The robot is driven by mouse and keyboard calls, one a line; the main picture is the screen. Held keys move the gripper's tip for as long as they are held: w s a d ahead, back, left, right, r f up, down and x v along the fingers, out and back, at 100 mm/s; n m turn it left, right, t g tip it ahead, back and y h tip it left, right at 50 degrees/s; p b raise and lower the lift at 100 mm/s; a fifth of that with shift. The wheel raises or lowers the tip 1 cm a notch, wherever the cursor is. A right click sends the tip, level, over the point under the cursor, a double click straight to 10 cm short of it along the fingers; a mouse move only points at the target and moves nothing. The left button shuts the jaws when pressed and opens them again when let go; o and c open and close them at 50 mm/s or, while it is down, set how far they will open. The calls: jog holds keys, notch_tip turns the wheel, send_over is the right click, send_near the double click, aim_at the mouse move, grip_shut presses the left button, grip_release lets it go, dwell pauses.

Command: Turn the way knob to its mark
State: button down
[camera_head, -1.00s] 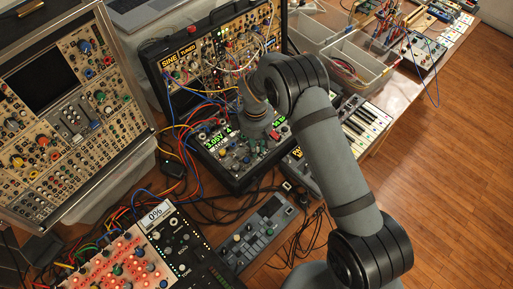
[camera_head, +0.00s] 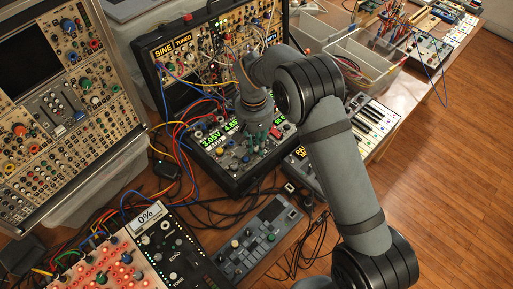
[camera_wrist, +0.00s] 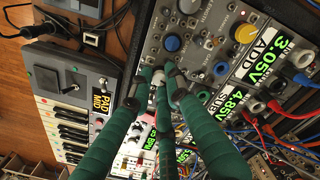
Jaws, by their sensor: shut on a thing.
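My gripper (camera_wrist: 159,74) has green-wrapped fingers that come together over a panel in the wrist view. The fingers are closed around a small pale knob (camera_wrist: 159,78), mostly hidden between the tips. I cannot read a label or a mark at this knob. In the head view my gripper (camera_head: 258,136) reaches down onto the black-cased module (camera_head: 240,185) with green displays reading 3.05V and 4.85V. The wrist view shows the 3.05V ADD display (camera_wrist: 275,52) and the 4.85V SUB display (camera_wrist: 232,108) to the right of the fingers.
A blue knob (camera_wrist: 172,43) and a yellow knob (camera_wrist: 245,33) stand near the fingers. A small keyboard (camera_wrist: 75,115) marked PAD MID lies left of the module. Red and blue cables (camera_head: 190,120) crowd the module's left side in the head view.

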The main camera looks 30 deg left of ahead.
jog(key=m+b, duration=0.2)
jog(key=m, duration=0.3)
jog(key=shift+m+b, duration=0.4)
jog(key=shift+a, duration=0.1)
jog(key=shift+w, duration=0.1)
jog(key=c, duration=1.7)
grip_release()
jog(key=shift+o, duration=0.2)
